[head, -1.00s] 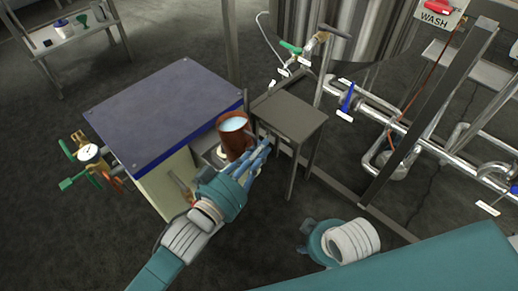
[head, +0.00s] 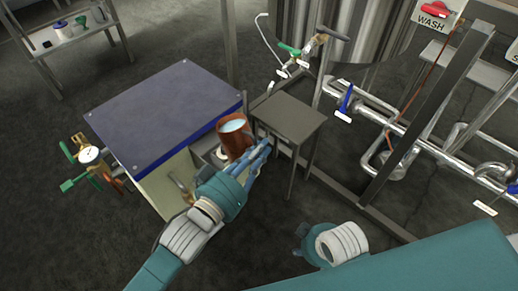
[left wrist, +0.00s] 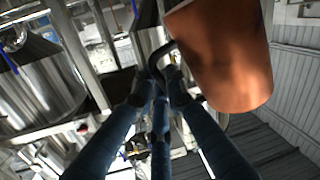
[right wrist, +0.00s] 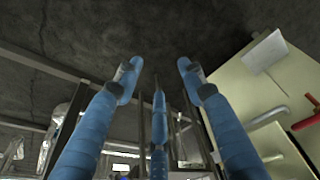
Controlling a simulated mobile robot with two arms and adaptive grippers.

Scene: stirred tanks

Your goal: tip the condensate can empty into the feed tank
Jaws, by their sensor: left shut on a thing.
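The condensate can (head: 238,143) is a copper-brown cup with pale bluish liquid visible in its mouth. It is held up near the right edge of the blue-topped cabinet, tilted slightly. My left gripper (head: 262,150) is shut on the can's handle (left wrist: 160,55). The can's side (left wrist: 225,55) fills the upper right of the left wrist view. A large steel tank (head: 345,30) stands at the top of the head view; I cannot tell whether it is the feed tank. My right gripper (right wrist: 157,75) is open and empty, low on the right in the head view.
A blue-topped cabinet (head: 165,105) stands left of the can, with a gauge (head: 89,155) at its left. A small grey stand (head: 290,115) is close on the can's right. Steel pipes and a blue-handled valve (head: 345,100) lie farther right. Front floor is clear.

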